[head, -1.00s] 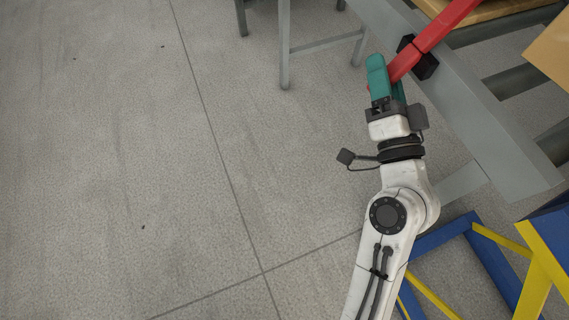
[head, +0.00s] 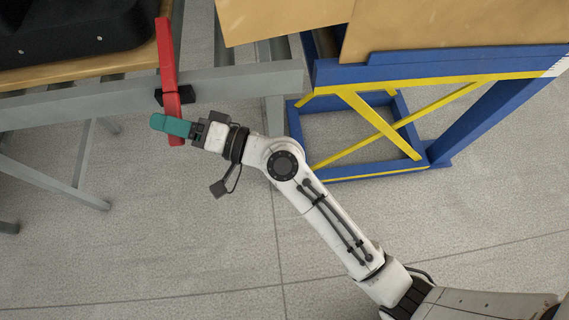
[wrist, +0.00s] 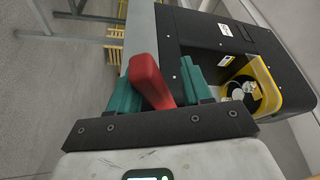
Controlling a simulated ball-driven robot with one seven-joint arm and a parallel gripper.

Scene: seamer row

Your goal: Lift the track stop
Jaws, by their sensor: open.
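The track stop appears to be the red bar (head: 167,60), hinged at a black bracket (head: 174,97) on the side of the grey rail (head: 235,80). Its near end hangs out past the rail and its far part lies across it. My gripper (head: 160,124) is at this near end, with teal fingers. In the wrist view the red bar (wrist: 149,80) stands between the two spread fingers of my gripper (wrist: 160,85). The fingers are open, one on each side of it. Whether either finger touches the bar I cannot tell.
A blue and yellow frame (head: 440,152) stands right of the rail, with brown boxes (head: 440,30) above. A black case-like object (head: 80,28) sits on a wooden board at upper left. The wrist view shows a black machine with a yellow opening (wrist: 262,75). The floor in front is clear.

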